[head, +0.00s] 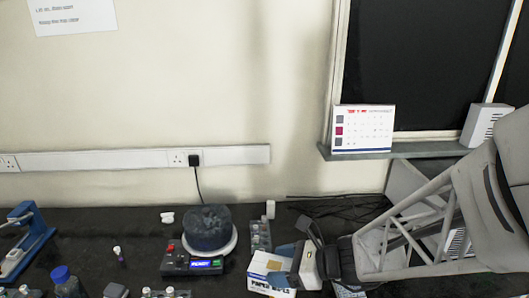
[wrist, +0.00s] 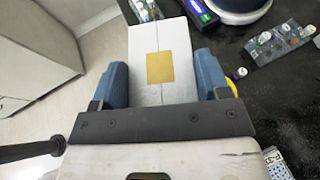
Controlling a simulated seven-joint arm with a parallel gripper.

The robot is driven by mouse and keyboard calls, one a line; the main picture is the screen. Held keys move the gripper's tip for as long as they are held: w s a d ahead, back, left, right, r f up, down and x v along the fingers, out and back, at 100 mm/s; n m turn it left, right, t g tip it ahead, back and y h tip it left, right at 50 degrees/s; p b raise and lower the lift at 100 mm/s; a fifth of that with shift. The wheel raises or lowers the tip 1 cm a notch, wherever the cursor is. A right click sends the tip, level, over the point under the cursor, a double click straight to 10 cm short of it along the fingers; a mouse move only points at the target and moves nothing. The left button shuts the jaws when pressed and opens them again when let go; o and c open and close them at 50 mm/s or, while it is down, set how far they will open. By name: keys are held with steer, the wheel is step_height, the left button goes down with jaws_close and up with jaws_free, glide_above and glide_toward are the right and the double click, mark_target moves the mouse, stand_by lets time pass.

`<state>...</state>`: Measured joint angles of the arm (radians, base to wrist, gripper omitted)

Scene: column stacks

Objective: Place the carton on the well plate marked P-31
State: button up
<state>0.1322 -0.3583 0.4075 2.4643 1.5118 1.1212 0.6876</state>
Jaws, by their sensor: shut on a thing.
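The carton (head: 262,284) is a white box with blue lettering in the head view, at the bench's front. In the wrist view the carton (wrist: 158,42) shows a white face with a seam and a tan square. My gripper (head: 284,265) is shut on it, with one blue finger on each side in the wrist view (wrist: 160,76). A small gridded item (wrist: 276,165) is cut off at the lower right of the wrist view. It may be a well plate, but no P-31 marking is readable. The carton's underside is hidden.
A round-topped device with a lit display (head: 207,240) stands left of the carton. A vial rack (head: 260,236) is behind the carton; it also shows in the wrist view (wrist: 280,45). Bottles and a blue stand (head: 32,240) are at left. Cables lie behind my arm.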

steer(key=w+d+m+t+h, duration=0.2)
steer(key=w+d, duration=0.3)
steer(key=d, duration=0.7)
steer(key=w+d+m+t+h, duration=0.1)
steer(key=w+d+m+t, duration=0.25)
steer(key=d, duration=0.85)
steer(key=shift+n+g, duration=0.35)
steer(key=shift+w+a+f, duration=0.1)
steer(key=shift+w+f, duration=0.05)
steer(key=shift+f, duration=1.2)
steer(key=shift+w+a+f, duration=0.1)
steer(key=shift+w+f, duration=0.05)
steer(key=shift+f, duration=1.2)
steer(key=shift+f, duration=1.95)
steer(key=shift+f, duration=2)
steer(key=shift+f, duration=0.1)
